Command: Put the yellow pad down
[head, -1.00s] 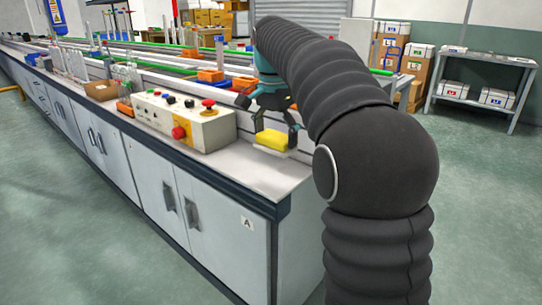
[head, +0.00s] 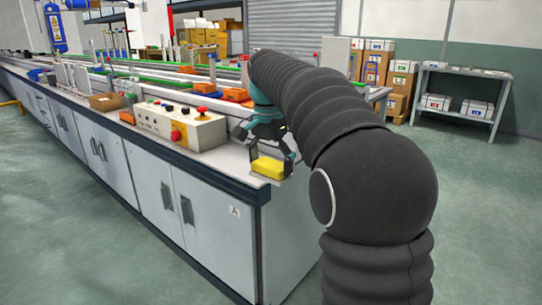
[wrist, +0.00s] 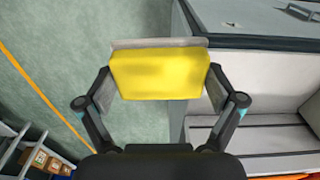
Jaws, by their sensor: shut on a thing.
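The yellow pad (head: 267,167) is in my gripper (head: 271,163), at the near right end of the long workbench (head: 225,160). In the wrist view the yellow pad (wrist: 160,73) lies across the picture between the two fingers of my gripper (wrist: 160,82), which press on its short ends. A grey layer shows along the pad's far edge. In the wrist view most of the pad appears against the green floor, with only its right end over the bench. I cannot tell how high it is above the bench top.
A control box (head: 180,125) with a red emergency button stands on the bench left of my gripper. Orange blocks (head: 235,95) lie behind it. Bare bench top shows between box and bench end. A grey shelf (head: 462,92) with white boxes stands at the right.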

